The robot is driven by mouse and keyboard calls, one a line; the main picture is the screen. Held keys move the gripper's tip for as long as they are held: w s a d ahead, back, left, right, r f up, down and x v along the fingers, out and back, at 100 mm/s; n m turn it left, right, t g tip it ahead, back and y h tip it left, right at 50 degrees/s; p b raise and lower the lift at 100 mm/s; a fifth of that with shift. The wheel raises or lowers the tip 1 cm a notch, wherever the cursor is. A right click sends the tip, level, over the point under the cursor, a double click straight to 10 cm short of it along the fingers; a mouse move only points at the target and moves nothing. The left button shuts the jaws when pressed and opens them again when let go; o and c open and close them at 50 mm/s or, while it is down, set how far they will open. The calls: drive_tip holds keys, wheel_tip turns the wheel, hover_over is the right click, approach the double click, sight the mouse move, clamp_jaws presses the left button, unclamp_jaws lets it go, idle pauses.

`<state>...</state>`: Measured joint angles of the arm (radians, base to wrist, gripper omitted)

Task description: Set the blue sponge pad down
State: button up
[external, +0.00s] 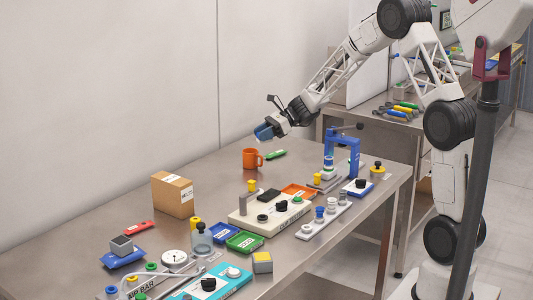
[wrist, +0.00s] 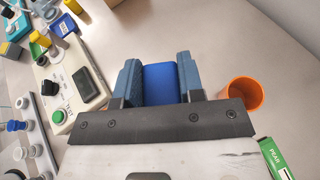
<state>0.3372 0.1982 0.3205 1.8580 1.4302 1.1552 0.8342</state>
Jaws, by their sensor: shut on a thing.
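My gripper (wrist: 160,85) is shut on the blue sponge pad (wrist: 160,84), which sits between its two blue-grey fingers in the wrist view. The pad's underside is hidden, and in the external view the pad is hard to tell from the blue fingers.
A cardboard box (external: 172,195), a cream control panel (external: 270,216) and a blue press (external: 342,150) stand nearer. The table left of the mug looks clear.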

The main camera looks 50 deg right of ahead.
drive_tip(key=s+d+r+m+t+h, duration=0.1)
drive_tip(key=s+d, duration=0.1)
drive_tip(key=d, duration=0.8)
drive_tip(key=s+d+r+m+t+h, duration=0.1)
drive_tip(key=s+d+r, duration=0.1)
drive_tip(key=d, duration=0.9)
drive_tip(key=shift+s+r+m+t, duration=0.3)
drive_tip(key=shift+m, duration=0.1)
hover_over(301, 163)
drive_tip(key=f, duration=1.4)
drive_tip(key=shift+w+d+f, duration=0.1)
drive_tip(key=shift+w+d, duration=0.05)
drive_tip(key=shift+d, duration=0.05)
drive_tip(key=shift+f, duration=1.95)
drive_tip(key=shift+f, duration=0.15)
drive_tip(key=o, duration=0.9)
drive_tip(key=shift+r, duration=0.2)
